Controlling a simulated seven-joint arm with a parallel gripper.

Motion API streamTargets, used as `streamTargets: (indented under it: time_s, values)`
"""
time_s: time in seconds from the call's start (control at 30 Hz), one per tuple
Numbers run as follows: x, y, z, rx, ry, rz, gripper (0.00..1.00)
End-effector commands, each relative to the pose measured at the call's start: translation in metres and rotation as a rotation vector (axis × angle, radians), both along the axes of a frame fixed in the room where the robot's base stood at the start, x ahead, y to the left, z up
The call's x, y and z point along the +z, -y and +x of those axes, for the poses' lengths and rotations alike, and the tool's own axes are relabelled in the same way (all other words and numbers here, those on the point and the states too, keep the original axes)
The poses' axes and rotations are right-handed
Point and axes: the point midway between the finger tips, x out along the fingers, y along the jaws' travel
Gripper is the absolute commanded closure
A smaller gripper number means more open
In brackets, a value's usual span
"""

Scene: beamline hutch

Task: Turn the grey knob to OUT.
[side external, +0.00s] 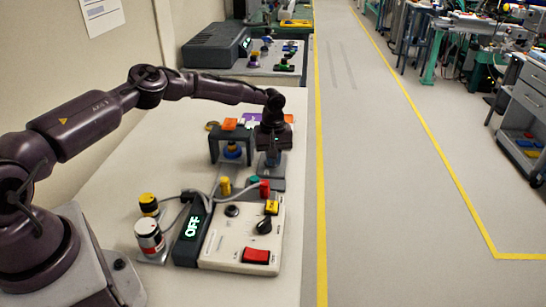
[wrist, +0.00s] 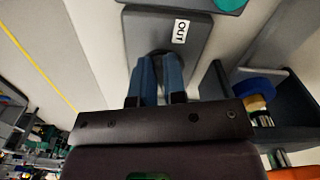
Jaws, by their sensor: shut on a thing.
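My gripper (side external: 271,160) points down over a grey plate on the bench, beyond the control box. In the wrist view my gripper (wrist: 159,62) has its two blue-grey fingers close together, shut on the grey knob. The knob is mostly hidden between and behind the fingers; only a dark round edge shows near the tips. The grey plate (wrist: 142,30) carries a white OUT label (wrist: 180,32), just past the fingertips and slightly right. In the side view the knob is too hidden to tell which way it points.
A dark arch-shaped stand (side external: 215,147) with a blue piece under it is close left of my gripper. A beige control box (side external: 225,245) with a red switch and a display reading OFF (side external: 193,226) is nearer the camera. Cables and red-and-yellow-topped parts lie between.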

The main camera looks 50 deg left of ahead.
Motion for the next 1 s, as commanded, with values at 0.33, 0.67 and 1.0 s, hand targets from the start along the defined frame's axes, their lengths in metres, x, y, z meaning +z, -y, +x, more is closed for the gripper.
streamTargets:
  time_s: [0.33, 0.67, 1.0]
  values:
    - [0.001, 0.001, 0.002, 0.19, -0.001, 0.0, 1.0]
    - [0.001, 0.002, 0.006, 0.499, -0.002, 0.001, 1.0]
    - [0.001, 0.001, 0.01, 0.821, -0.001, 0.001, 1.0]
